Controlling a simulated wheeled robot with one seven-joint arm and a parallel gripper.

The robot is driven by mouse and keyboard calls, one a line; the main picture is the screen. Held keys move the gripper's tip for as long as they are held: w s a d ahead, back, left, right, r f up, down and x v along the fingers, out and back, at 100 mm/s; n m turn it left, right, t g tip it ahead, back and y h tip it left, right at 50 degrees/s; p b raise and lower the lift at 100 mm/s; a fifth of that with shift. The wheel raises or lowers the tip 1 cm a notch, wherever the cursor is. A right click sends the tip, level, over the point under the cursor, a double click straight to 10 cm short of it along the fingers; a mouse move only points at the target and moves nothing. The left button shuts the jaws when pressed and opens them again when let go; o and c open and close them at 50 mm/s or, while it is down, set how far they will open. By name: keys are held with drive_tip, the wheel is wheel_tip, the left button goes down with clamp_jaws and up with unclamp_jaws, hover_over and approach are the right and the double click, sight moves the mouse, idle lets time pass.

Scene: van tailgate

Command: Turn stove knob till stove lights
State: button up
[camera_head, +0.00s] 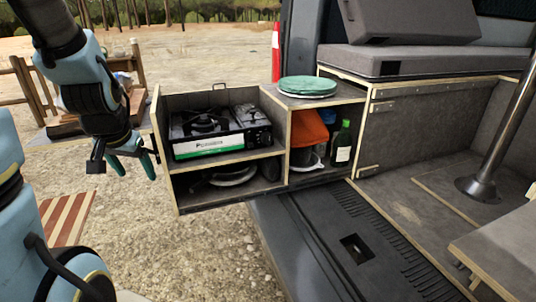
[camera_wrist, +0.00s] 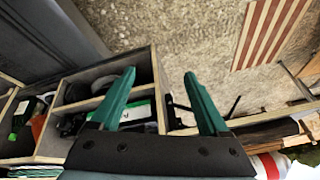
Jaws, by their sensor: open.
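The black camping stove (camera_head: 208,125) sits on the upper shelf of the pulled-out wooden drawer unit, with a white and green label on its front. Its knob (camera_head: 262,137) is on the right end of the front face. My gripper (camera_head: 134,168) is left of the drawer unit, apart from the stove, with its green fingers spread and nothing between them. In the wrist view, the open gripper (camera_wrist: 159,73) is in front of the drawer, and the stove's label (camera_wrist: 137,112) shows partly behind the left finger. The knob is not clear there.
The drawer unit (camera_head: 157,130) has a pan and dark items on its lower shelf. To its right, a green bottle (camera_head: 342,144) and an orange item (camera_head: 309,128) stand in a cubby under a green round lid (camera_head: 308,86). Gravel ground lies open below.

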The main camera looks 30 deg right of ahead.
drive_tip(key=w+d+f+m+t+h+b, duration=0.2)
drive_tip(key=w+d+f+m+t+b, duration=0.1)
drive_tip(key=w+d+f+m+b, duration=0.4)
drive_tip(key=m+t+h+b, duration=0.3)
drive_tip(key=m+h+b, duration=0.8)
drive_tip(key=m+b, duration=0.45)
approach(268, 141)
drive_tip(key=x, duration=0.9)
drive_tip(key=shift+w, duration=0.1)
clamp_jaws()
